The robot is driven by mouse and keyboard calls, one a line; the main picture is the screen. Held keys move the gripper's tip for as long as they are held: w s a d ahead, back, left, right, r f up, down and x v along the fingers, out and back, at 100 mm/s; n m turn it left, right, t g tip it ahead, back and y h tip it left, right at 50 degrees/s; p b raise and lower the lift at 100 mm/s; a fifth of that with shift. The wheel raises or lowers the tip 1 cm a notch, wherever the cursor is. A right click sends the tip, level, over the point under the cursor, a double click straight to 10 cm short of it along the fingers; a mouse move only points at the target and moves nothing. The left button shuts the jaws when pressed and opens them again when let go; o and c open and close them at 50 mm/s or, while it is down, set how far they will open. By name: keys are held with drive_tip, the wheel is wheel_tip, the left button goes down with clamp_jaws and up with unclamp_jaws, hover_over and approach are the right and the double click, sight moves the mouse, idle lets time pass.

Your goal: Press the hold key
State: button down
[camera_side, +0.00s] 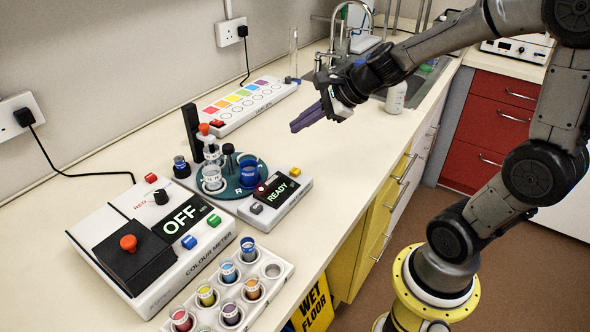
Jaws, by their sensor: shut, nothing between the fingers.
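My gripper (297,125), with purple fingers, is shut and empty. It hangs in the air above the bench, right of the label strip, pointing left. The colour meter (165,258) is at the lower left; its screen (185,222) reads OFF. It has a red key (151,178), a blue key (189,242) and a green key (214,220). A small unit reading READY (284,190) has a yellow key (295,172) and a grey key (256,208). No key's label is legible as hold, so I cannot tell which it is. My gripper is apart from all of them.
A turntable (238,185) with cups and a black post (192,132) stand between the meter and the label strip (244,100). A white rack (278,290) holds several coloured vials at the front. A bottle (396,98) stands near the sink. The bench right of the strip is clear.

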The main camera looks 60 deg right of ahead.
drive_tip(key=shift+f, duration=0.1)
drive_tip(key=shift+f, duration=4.3)
drive_tip(key=shift+f, duration=0.25)
drive_tip(key=shift+f, duration=0.15)
drive_tip(key=shift+f, duration=0.45)
drive_tip(key=shift+r, duration=0.85)
drive_tip(key=shift+r, duration=2.5)
